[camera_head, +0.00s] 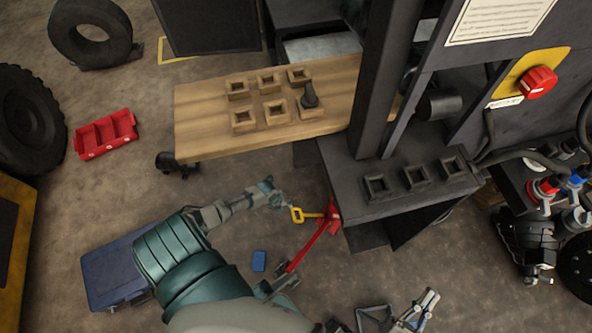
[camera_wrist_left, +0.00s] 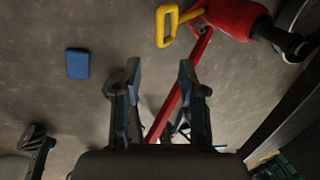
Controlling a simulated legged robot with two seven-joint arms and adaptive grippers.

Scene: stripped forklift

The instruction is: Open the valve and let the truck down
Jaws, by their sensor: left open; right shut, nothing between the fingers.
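A red jack (camera_head: 333,214) stands on the floor beside the dark forklift frame. A yellow loop handle (camera_head: 313,215) sticks out to its left, and a long red bar (camera_head: 308,247) slopes down from it. In the left wrist view the yellow loop (camera_wrist_left: 160,26) and the red jack body (camera_wrist_left: 238,14) lie beyond the fingertips, with the red bar (camera_wrist_left: 181,96) showing between and below the fingers. My left gripper (camera_head: 279,193) is open and empty, just left of the yellow loop and apart from it. My right gripper (camera_head: 432,297) is shut and empty at the bottom of the head view.
A wooden board (camera_head: 205,115) with square sockets is above my left gripper. The forklift carries a red knob (camera_head: 538,82) on a yellow plate. A blue block (camera_head: 259,261), a red bin (camera_head: 105,135) and a blue case (camera_head: 108,275) lie on the floor.

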